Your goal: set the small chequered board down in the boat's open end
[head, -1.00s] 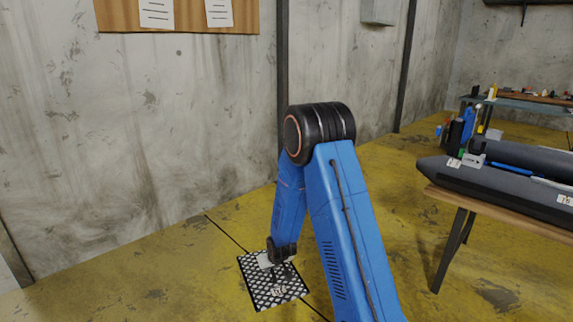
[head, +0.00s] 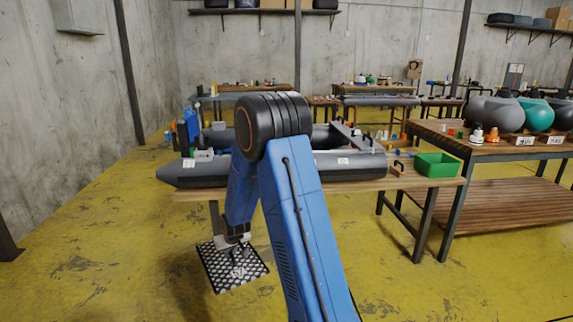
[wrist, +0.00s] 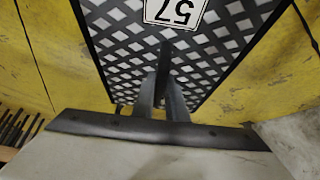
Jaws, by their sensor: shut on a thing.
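The small chequered board (head: 232,272), black and white with a number label, hangs from my gripper (head: 238,239) in front of the boat's table. In the wrist view the board (wrist: 215,50) fills the upper middle, its label reading 57, and my gripper (wrist: 163,100) is shut on its near edge. The grey inflatable boat (head: 190,176) lies on a wooden-topped table behind my arm. Part of the boat is hidden by my arm, and I cannot clearly make out its open end. The board is apart from the boat, lower and nearer to me.
The boat's table (head: 420,183) bears a green bin (head: 436,165) at its right end. Bottles and small items stand at the boat's left side. The yellow floor (head: 120,250) is clear at the left.

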